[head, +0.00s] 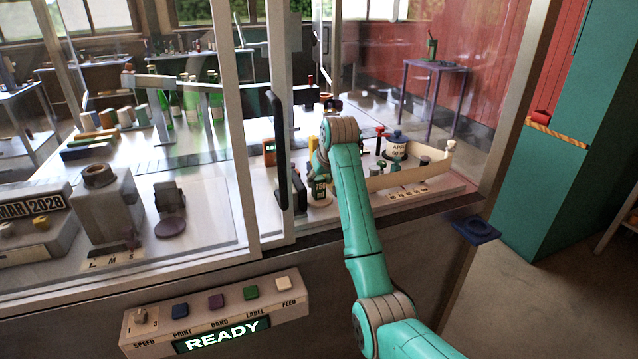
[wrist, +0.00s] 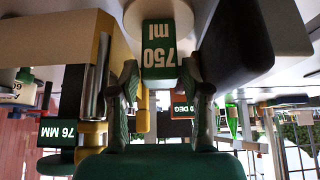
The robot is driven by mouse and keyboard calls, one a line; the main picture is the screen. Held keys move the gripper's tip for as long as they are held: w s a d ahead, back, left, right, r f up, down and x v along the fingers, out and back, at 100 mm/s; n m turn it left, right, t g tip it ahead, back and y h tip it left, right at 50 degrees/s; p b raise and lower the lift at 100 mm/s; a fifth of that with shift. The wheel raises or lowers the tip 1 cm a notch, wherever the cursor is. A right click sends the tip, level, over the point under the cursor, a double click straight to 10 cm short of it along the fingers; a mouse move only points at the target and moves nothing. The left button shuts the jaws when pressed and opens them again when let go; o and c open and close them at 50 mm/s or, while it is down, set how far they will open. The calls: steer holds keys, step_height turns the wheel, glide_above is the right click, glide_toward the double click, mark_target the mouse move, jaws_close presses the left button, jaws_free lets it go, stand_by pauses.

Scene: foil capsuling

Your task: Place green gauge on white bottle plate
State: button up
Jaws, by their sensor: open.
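The green gauge (wrist: 159,50), marked "750 ml", is between the two fingers of my gripper (wrist: 162,80) in the wrist view, which looks upside down. The fingers are apart, with a gap visible beside the gauge. The gauge's base meets a pale round plate (wrist: 139,14), apparently the white bottle plate, and it looks upright on it. In the head view the green gauge (head: 319,188) shows small below my wrist, over the pale plate (head: 320,201). My arm hides most of my gripper there.
A cream tray wall (head: 415,175) and several knobbed pieces are to the right. Window posts (head: 228,120) stand at left. A green block marked "76 MM" (wrist: 62,132) shows in the wrist view.

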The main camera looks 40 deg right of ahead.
steer(key=v, duration=1)
steer(key=shift+w, duration=0.1)
